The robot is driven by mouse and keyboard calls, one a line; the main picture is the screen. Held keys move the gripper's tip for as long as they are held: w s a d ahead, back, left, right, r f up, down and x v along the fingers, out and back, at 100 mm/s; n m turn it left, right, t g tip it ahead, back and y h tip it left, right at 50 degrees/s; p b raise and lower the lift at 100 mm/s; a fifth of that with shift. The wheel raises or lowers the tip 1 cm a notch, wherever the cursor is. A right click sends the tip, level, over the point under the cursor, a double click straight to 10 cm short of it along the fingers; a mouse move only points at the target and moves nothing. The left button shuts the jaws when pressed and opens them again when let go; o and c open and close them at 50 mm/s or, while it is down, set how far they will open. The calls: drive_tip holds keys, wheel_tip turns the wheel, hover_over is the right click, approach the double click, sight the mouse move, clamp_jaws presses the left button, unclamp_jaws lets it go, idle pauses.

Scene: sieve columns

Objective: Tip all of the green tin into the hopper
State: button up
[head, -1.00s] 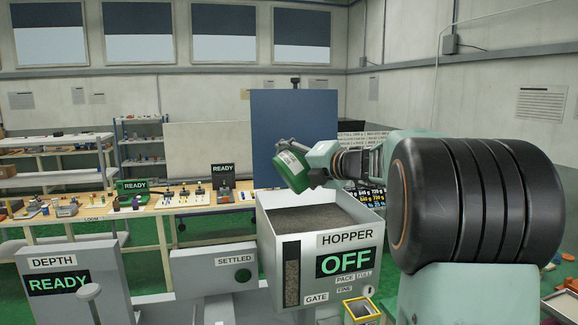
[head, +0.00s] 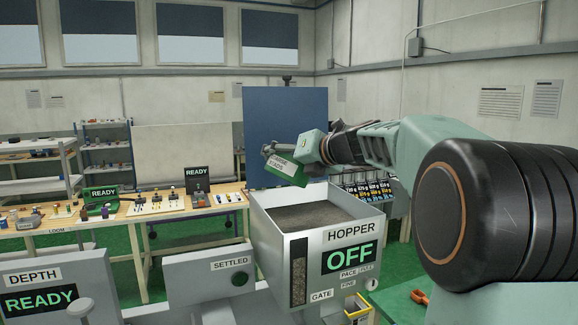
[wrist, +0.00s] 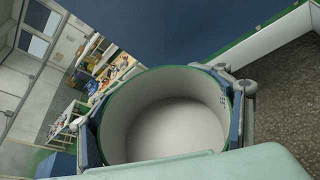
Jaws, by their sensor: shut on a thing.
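My gripper (head: 275,152) is shut on the green tin (head: 286,170) and holds it tilted above the hopper (head: 330,217), near its back left edge. In the wrist view the fingers (wrist: 165,112) clasp the tin from both sides. The tin's inside (wrist: 150,125) shows pale, bare walls and floor, with no material visible; its near edge is hidden by part of my gripper. The hopper is an open grey box holding dark, fairly level grains (head: 306,214), also seen at right in the wrist view (wrist: 295,90). Its display reads OFF.
A DEPTH panel (head: 40,280) reading READY and a SETTLED panel (head: 229,265) stand left of the hopper. A blue upright board (head: 285,108) stands behind it. A workbench (head: 130,210) with small items is at back left. An orange-handled object (head: 419,296) lies at lower right.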

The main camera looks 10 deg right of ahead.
drive_tip(key=shift+r, duration=0.15)
drive_tip(key=n+b, duration=0.1)
drive_tip(key=n+h+b, duration=0.1)
drive_tip(key=shift+d+r+n+h, duration=0.1)
drive_tip(key=shift+r+n+h, duration=0.15)
drive_tip(key=shift+n+h, duration=0.05)
drive_tip(key=shift+d+r+n+t+h+b, duration=0.1)
drive_tip(key=shift+r+n+t+h+b, duration=0.25)
drive_tip(key=shift+n+h, duration=0.35)
idle(0.3)
